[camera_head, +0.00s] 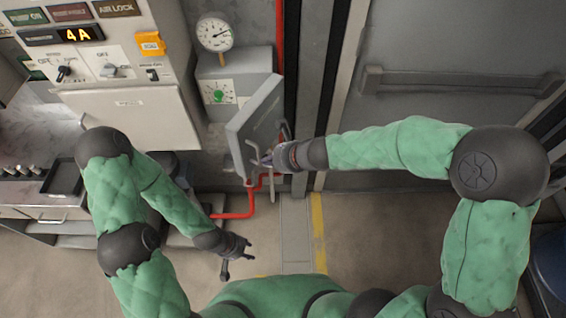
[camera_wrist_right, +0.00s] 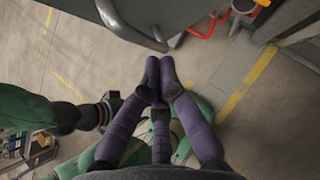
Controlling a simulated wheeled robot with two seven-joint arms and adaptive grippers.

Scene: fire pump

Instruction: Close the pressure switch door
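The pressure switch box (camera_head: 221,95) is grey, with a gauge on top and a dial panel on its front. Its grey door (camera_head: 257,118) stands open, swung out toward me. My right gripper (camera_head: 262,160) is at the door's lower right side, by a bent metal handle. In the right wrist view its purple fingers (camera_wrist_right: 161,72) converge with nothing visible between them. My left gripper (camera_head: 237,256) hangs low over the floor, fingers spread and empty.
A control cabinet (camera_head: 130,118) with switches stands left of the box. A red pipe (camera_head: 238,214) runs below the door. A grey door with a push bar (camera_head: 455,82) is at the right. The floor around the yellow line (camera_head: 319,232) is clear.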

